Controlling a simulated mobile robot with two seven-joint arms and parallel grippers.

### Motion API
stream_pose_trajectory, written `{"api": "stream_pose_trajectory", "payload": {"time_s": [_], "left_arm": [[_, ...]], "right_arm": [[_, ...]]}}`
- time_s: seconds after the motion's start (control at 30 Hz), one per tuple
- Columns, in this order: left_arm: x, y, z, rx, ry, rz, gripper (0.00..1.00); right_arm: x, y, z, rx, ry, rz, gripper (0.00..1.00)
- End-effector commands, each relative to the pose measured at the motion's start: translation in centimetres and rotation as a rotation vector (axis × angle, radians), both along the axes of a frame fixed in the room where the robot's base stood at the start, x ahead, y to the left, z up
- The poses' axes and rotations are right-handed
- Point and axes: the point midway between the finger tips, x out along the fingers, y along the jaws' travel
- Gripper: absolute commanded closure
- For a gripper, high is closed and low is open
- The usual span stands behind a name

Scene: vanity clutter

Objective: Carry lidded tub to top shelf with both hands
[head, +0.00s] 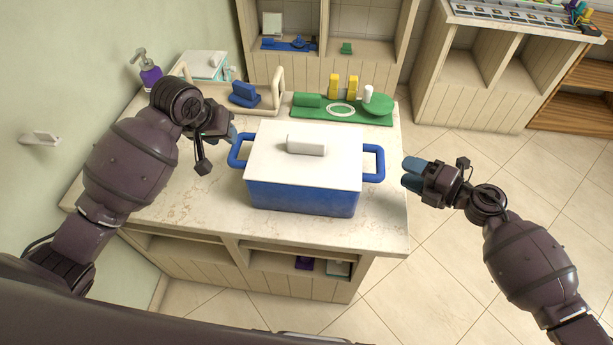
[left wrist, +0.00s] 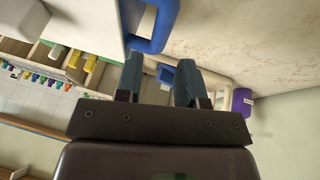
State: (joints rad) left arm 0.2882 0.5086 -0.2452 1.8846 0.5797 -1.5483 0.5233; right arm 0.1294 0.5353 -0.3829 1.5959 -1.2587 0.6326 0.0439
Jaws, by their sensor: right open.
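The lidded tub (head: 303,195) is a blue box with a white lid (head: 270,160), a white knob and blue loop handles on its left and right sides. It stands upright on the counter. My left gripper (head: 232,133) is beside the left handle (head: 238,152). In the left wrist view its fingers (left wrist: 160,78) are apart with nothing between them, and the blue handle (left wrist: 157,35) lies just past the fingertips. My right gripper (head: 408,172) is open and empty, a short way right of the right handle (head: 379,163), beyond the counter's right edge.
The marble-patterned counter (head: 200,215) has free room in front of the tub. Behind it are a green tray (head: 330,118) with yellow and white items, a wooden caddy (head: 265,112) and a purple pump bottle (head: 150,76). A shelf unit (head: 322,50) stands at the back.

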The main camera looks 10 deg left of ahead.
Motion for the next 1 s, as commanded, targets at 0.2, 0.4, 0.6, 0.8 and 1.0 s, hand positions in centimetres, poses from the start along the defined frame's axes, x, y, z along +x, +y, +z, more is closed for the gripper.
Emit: {"api": "stream_pose_trajectory", "payload": {"time_s": [0.2, 0.4, 0.6, 0.8, 1.0], "left_arm": [[1.4, -0.6, -3.3, -0.001, 0.003, 0.001, 0.64], [2.4, -1.0, -5.7, -0.001, 0.002, 0.001, 0.64], [3.0, -1.2, -7.0, 0.0, 0.0, 0.001, 0.64], [3.1, -1.3, -7.2, 0.001, -0.001, 0.001, 0.64], [3.1, -1.3, -7.2, 0.001, -0.001, 0.001, 0.69]], "right_arm": [[2.0, 3.1, -0.6, 0.004, 0.0, 0.0, 0.47], [3.4, 5.3, -1.1, 0.004, 0.0, -0.001, 0.47], [4.1, 6.4, -1.4, 0.001, 0.0, -0.001, 0.47], [4.2, 6.6, -1.4, 0.001, -0.001, 0.0, 0.47], [4.2, 6.6, -1.4, 0.001, -0.001, 0.0, 0.52]]}}
